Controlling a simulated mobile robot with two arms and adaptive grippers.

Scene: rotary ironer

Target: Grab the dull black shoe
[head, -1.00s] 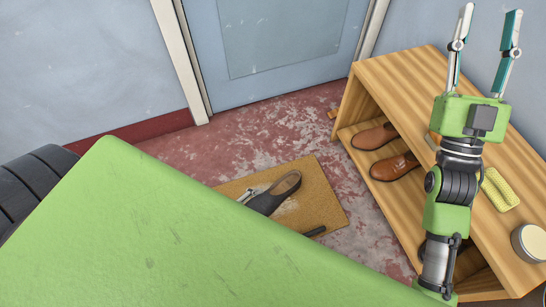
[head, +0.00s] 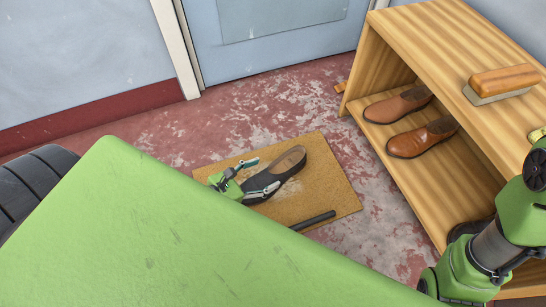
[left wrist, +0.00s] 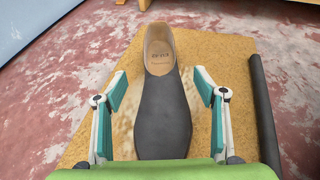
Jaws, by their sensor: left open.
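The dull black shoe (head: 291,163), dark grey and matte with a tan insole, lies upright on a tan mat (head: 335,190). It also shows in the left wrist view (left wrist: 162,112), its heel pointing away from me and its toe near my palm. My left gripper (head: 261,175) is open, with one finger on each side of the shoe. In the left wrist view, gaps show between the left gripper's fingers (left wrist: 160,90) and the shoe. The toe end is partly hidden by the gripper. My right arm shows at the right edge, but its gripper is out of view.
A dark bar (head: 312,220) lies on the mat near the shoe. A wooden shelf (head: 440,40) at right holds brown shoes (head: 422,139), a dark shoe (head: 468,229) low down, and a brush (head: 502,82) on top. A blue door (head: 270,40) stands behind open floor.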

